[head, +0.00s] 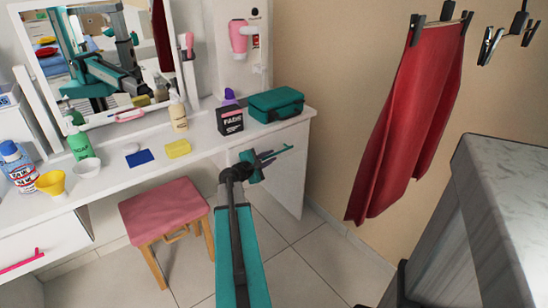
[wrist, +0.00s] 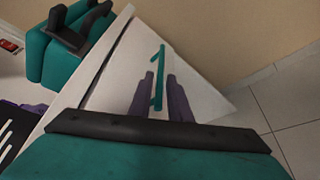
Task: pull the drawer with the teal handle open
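The teal handle (head: 284,150) is a thin bar on the white drawer front (head: 291,178) under the right end of the white dressing table. The drawer front looks flush with the table, so it appears shut. My gripper (head: 268,158) is at the handle's left part, partly hiding it. In the wrist view the handle (wrist: 160,66) runs between the two dark purple fingers of my gripper (wrist: 159,92). The fingers are apart, one on each side of the bar, with gaps showing. I cannot tell how deep the bar sits between them.
A pink stool (head: 165,209) stands left of my arm. A second drawer with a pink handle (head: 22,261) is at the far left. A teal case (head: 276,104) and a black box (head: 230,120) stand on the tabletop above. A grey marble-topped cabinet (head: 505,195) is at right; floor between is clear.

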